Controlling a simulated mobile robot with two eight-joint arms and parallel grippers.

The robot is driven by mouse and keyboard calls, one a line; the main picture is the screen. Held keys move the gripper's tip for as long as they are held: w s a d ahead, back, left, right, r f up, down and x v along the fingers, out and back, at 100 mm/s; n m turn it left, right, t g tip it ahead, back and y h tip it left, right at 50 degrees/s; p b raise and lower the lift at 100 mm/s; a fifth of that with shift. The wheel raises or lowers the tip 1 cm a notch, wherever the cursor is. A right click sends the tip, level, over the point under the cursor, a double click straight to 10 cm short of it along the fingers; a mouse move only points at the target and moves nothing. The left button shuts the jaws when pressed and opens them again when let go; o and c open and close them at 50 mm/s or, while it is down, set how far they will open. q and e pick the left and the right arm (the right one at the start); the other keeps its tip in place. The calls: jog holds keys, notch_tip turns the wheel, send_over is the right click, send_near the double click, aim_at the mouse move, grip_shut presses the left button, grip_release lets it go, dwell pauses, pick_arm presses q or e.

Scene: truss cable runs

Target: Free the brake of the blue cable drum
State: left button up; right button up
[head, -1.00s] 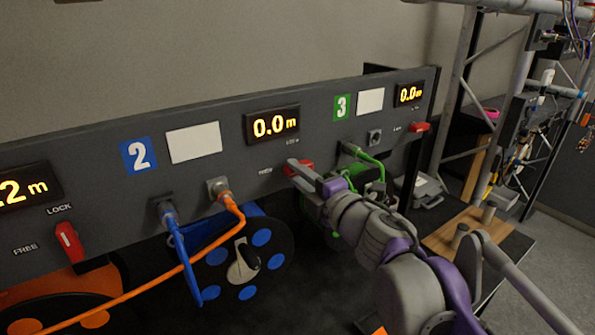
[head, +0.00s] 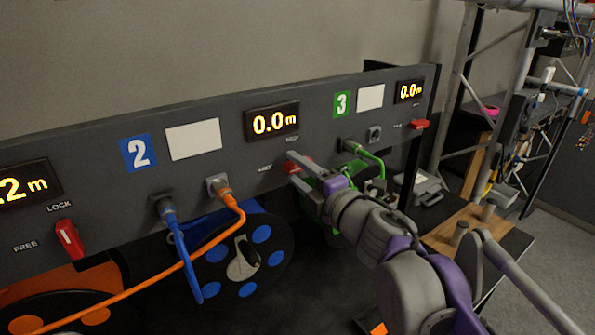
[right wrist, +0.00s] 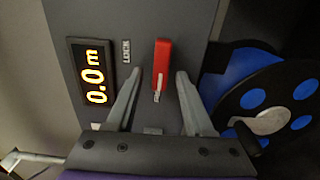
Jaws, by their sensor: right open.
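The blue cable drum (head: 262,234), with a black flange and blue spots, sits below the panel marked 2. It also shows in the right wrist view (right wrist: 303,89). Its red brake lever (right wrist: 162,65) is on the panel, lying sideways with its end toward the side of the FREE label. A LOCK label (right wrist: 127,51) is beside its other end. The lever is partly hidden in the head view (head: 293,163). My right gripper (right wrist: 158,80) is open, with one finger on each side of the lever and visible gaps. My left gripper is out of view.
An orange cable (head: 180,268) and a blue cable (head: 183,262) hang from sockets left of the lever. A green cable (head: 372,157) and the number 3 lever (head: 419,125) are to the right. The number 1 lever (head: 68,240) stands upright at left.

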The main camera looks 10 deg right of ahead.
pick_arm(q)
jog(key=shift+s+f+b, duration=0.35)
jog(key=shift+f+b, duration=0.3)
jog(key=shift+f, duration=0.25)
pick_arm(e)
jog(key=v, duration=1)
jog(key=shift+s, duration=0.35)
jog(key=shift+d, duration=0.15)
jog(key=d+f+m+g+h, duration=0.2)
jog(key=d+f+m+h, duration=0.75)
jog(key=f+m, duration=0.5)
jog(key=s+a+f+m+g+y, duration=0.1)
jog(key=s+a+f+m+g, duration=0.3)
jog(key=s+f, duration=0.3)
jog(key=s+a+f+m+g+y, duration=0.2)
jog(key=s+a+f+g, duration=0.3)
jog(key=f, duration=1)
jog(key=s+m, duration=0.1)
jog(key=s, duration=0.2)
jog(key=shift+f+m+g, duration=0.3)
jog(key=shift+m, duration=0.05)
jog(key=shift+d, duration=0.1)
